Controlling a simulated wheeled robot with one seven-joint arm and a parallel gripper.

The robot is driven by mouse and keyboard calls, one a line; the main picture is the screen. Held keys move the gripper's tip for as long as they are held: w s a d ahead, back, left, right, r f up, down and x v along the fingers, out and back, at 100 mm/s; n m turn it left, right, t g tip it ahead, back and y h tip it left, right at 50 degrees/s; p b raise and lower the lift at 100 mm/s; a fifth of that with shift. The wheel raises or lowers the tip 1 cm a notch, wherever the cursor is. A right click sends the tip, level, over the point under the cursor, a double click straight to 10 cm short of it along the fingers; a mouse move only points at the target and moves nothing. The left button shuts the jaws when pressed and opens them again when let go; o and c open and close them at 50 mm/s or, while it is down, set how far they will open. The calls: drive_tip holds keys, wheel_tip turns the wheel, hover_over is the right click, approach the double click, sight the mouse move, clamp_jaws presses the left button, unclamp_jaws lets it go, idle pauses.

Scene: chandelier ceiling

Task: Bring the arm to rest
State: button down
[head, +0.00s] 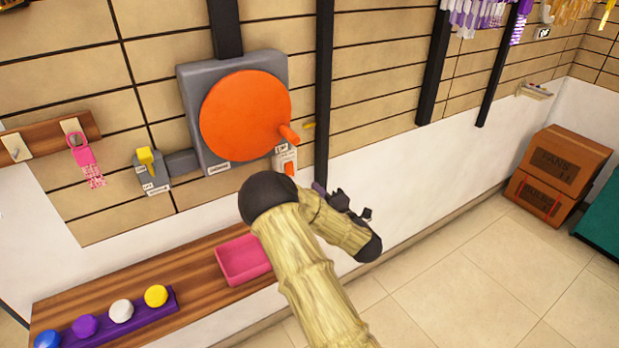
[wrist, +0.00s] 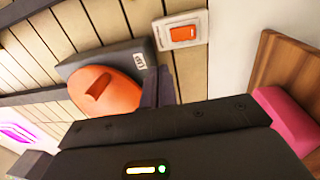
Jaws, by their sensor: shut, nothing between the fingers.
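My arm, pale and bamboo-textured with dark joints, reaches up from the bottom of the head view and bends at an elbow. My gripper (head: 335,196) is small and dark there, partly hidden behind the forearm, in front of the white lower wall. In the wrist view my gripper (wrist: 158,86) has its dark fingers together, with nothing seen between them. It appears apart from the orange dial (head: 243,114) and the orange rocker switch (head: 289,168), which also shows in the wrist view (wrist: 184,33).
A wooden shelf (head: 192,284) holds a pink tray (head: 240,262) and a purple strip with coloured buttons (head: 108,318). A yellow lever switch (head: 147,160) and a pink hanging item (head: 84,153) are on the wall at left. Cardboard boxes (head: 557,168) stand at right. The tiled floor (head: 475,265) is clear.

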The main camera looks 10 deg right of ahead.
drive_tip(key=s+d+m+g+h+p, duration=0.1)
drive_tip(key=s+d+m+g+h, duration=0.25)
drive_tip(key=m, duration=0.45)
drive_tip(key=s+d+m+g+h+p, duration=0.1)
drive_tip(key=s+d+m+g+h, duration=0.1)
drive_tip(key=m+h, duration=0.4)
drive_tip(key=s+a+r+m+g+y+p, duration=0.1)
drive_tip(key=s+a+g, duration=0.4)
drive_tip(key=s, duration=0.6)
drive_tip(key=s+a+r+m+g+y+p, duration=0.1)
drive_tip(key=s+a+r+m+g+y, duration=0.1)
drive_tip(key=s, duration=1)
drive_tip(key=a+r+m+g, duration=0.1)
drive_tip(key=a+m+g, duration=0.1)
drive_tip(key=m+g, duration=0.1)
drive_tip(key=shift+s+a+m, duration=0.2)
drive_tip(key=shift+a+m, duration=0.2)
drive_tip(key=shift+m, duration=0.4)
drive_tip(key=shift+r+y, duration=0.1)
drive_tip(key=shift+y, duration=0.15)
